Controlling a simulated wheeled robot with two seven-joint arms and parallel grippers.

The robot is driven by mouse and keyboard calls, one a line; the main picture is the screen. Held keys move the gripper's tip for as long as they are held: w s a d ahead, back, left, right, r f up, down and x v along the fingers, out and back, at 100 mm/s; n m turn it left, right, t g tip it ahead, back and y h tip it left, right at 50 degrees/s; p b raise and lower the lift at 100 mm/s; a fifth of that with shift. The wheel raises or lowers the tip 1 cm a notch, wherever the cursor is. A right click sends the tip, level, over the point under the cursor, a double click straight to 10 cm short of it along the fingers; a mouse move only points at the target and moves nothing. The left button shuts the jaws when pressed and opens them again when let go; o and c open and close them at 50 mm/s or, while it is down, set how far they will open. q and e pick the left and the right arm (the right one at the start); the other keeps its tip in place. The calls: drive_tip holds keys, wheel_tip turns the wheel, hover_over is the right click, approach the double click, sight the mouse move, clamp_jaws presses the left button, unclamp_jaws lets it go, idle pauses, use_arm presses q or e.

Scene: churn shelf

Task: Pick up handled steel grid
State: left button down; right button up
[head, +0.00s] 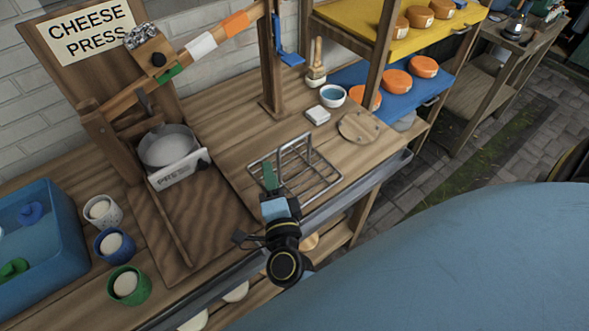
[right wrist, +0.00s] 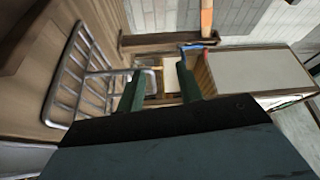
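The handled steel grid (head: 325,182) lies on the wooden bench in the head view, with its raised wire handle (head: 297,146) standing above its bars. In the right wrist view, the grid (right wrist: 78,75) fills the left side, and its handle reaches across toward the fingers. My right gripper (head: 269,178) is over the near left side of the grid. In the right wrist view its two green fingers (right wrist: 161,82) are apart, and the handle's end appears between them. Whether they touch it cannot be told. My left gripper is not in view.
Several cups, including a green cup (head: 128,286), and a blue tub (head: 40,235) are farther left. A round wooden board (head: 358,127), white block (head: 317,115) and bowl (head: 333,95) lie behind.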

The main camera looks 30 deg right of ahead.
sight(295, 139)
drive_tip(key=shift+w+d+f+m+g+h+p, duration=0.3)
drive_tip(key=shift+w+d+m+g+h, duration=0.4)
drive_tip(key=shift+w+d, duration=0.9)
drive_tip(key=shift+w+d+f+m+g+h+p, duration=0.3)
drive_tip(key=shift+w+d+m+h, duration=0.7)
drive_tip(key=shift+d, duration=1.05)
drive_tip(key=shift+w+d+f+m+g+h+p, duration=0.15)
drive_tip(key=shift+w+d+m+g+h+p, duration=0.35)
drive_tip(key=shift+w+d+m, duration=0.9)
drive_tip(key=shift+d+n, duration=0.3)
drive_tip(key=shift+d, duration=0.15)
drive_tip(key=shift+c, duration=0.5)
clamp_jaws()
drive_tip(key=shift+f, duration=0.1)
